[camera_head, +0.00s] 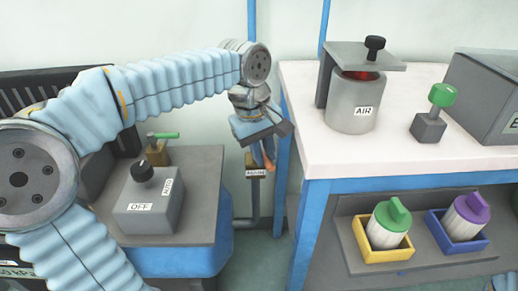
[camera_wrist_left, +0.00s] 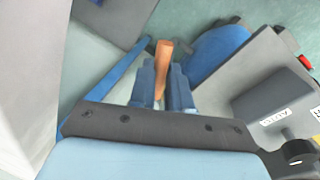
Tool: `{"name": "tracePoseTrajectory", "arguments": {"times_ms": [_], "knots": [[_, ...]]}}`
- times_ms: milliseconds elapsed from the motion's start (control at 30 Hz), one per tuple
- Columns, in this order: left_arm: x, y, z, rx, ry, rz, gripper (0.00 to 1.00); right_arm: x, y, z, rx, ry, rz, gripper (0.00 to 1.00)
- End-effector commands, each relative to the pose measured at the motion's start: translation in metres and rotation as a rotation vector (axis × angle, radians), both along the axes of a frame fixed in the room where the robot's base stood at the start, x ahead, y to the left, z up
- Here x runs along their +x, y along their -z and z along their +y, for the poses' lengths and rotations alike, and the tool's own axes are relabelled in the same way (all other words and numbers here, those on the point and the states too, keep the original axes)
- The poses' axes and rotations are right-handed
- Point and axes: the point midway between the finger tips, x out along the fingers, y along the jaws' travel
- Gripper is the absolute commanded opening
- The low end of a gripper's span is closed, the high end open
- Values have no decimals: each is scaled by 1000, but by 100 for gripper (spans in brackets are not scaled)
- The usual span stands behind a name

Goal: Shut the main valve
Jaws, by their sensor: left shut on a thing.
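My left gripper (camera_head: 263,154) reaches down in the gap between the grey bench at left and the white table. It is shut on an orange valve handle (camera_head: 270,179). In the left wrist view the handle (camera_wrist_left: 163,52) stands between the two blue fingers (camera_wrist_left: 162,72). Below the handle is a brown valve body (camera_head: 254,164) with a white label too small to read surely, on a grey pipe (camera_head: 253,202). The gripper hides part of the valve. My right gripper is not in view.
A grey switch box (camera_head: 150,208) marked OFF and AUTO, with a black knob, stands on the bench. The white table (camera_head: 305,130) edge is close right of my gripper. It bears an AIR canister (camera_head: 352,108) and a green-knobbed device (camera_head: 430,125). Below are capped containers (camera_head: 383,232).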

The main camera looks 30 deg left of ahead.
Motion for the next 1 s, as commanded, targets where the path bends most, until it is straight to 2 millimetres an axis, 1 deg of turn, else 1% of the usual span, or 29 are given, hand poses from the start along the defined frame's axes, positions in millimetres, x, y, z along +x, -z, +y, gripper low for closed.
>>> {"name": "tracePoseTrajectory", "arguments": {"times_ms": [100, 300, 767, 800, 933, 1000], "knots": [[3, -1, -2, 1, -54, -2, 0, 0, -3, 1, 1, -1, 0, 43], [5, 0, -4, 0, -110, -1, 0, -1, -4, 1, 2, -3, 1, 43], [6, 0, -4, 0, -125, -2, 0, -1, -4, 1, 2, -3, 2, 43], [6, 0, -4, 0, -125, -1, 22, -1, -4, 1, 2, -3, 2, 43], [6, 0, -4, 0, -125, -1, 42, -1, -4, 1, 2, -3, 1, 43], [5, 0, -4, 0, -125, -1, 43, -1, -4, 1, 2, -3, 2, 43]]}}
